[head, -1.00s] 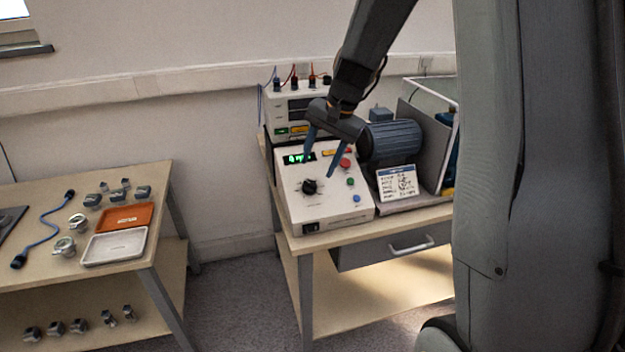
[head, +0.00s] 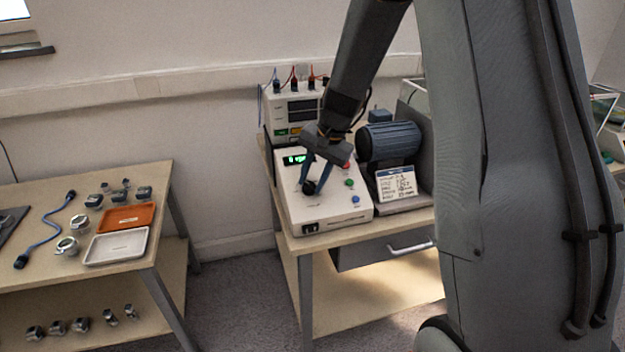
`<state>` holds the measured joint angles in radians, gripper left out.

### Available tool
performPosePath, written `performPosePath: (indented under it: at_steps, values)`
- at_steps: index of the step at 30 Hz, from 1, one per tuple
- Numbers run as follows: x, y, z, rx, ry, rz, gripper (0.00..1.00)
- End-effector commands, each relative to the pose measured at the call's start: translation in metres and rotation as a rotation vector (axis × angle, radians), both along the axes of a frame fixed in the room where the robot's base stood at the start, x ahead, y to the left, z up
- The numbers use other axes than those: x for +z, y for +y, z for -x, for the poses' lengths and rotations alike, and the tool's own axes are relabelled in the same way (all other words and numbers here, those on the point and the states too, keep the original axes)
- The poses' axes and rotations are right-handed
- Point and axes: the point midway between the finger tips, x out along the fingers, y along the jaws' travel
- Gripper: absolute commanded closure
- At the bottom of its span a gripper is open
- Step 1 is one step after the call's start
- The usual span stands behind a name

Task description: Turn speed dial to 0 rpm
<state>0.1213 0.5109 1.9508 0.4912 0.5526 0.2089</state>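The black speed dial (head: 309,187) sits on the sloped front panel of a white control box (head: 340,213). My gripper (head: 312,184) is down at the dial, with one finger on each side of it. I cannot tell whether the fingers touch the dial. The dial's pointer mark is too small to read. A green display (head: 294,159) shows on the panel above the dial, partly beside my gripper, and its digits are not clearly legible.
Red, green and blue buttons (head: 350,182) lie right of the dial. A motor (head: 390,141) with a label card (head: 396,183) stands to the right. An instrument with cables (head: 281,112) stands behind. A left table (head: 110,267) holds an orange tray (head: 127,217) and a white tray (head: 116,246).

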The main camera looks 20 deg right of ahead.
Motion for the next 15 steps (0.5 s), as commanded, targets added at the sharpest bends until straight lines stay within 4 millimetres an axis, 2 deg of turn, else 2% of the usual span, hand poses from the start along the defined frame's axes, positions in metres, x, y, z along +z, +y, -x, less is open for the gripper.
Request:
performPosePath:
  at_steps: [8, 15]
  values:
    - [0.0, 0.0001, 0.0004, 0.014, 0.001, 0.006, 0.91]
    - [0.0008, 0.0012, -0.0001, 0.103, 0.002, 0.048, 0.91]
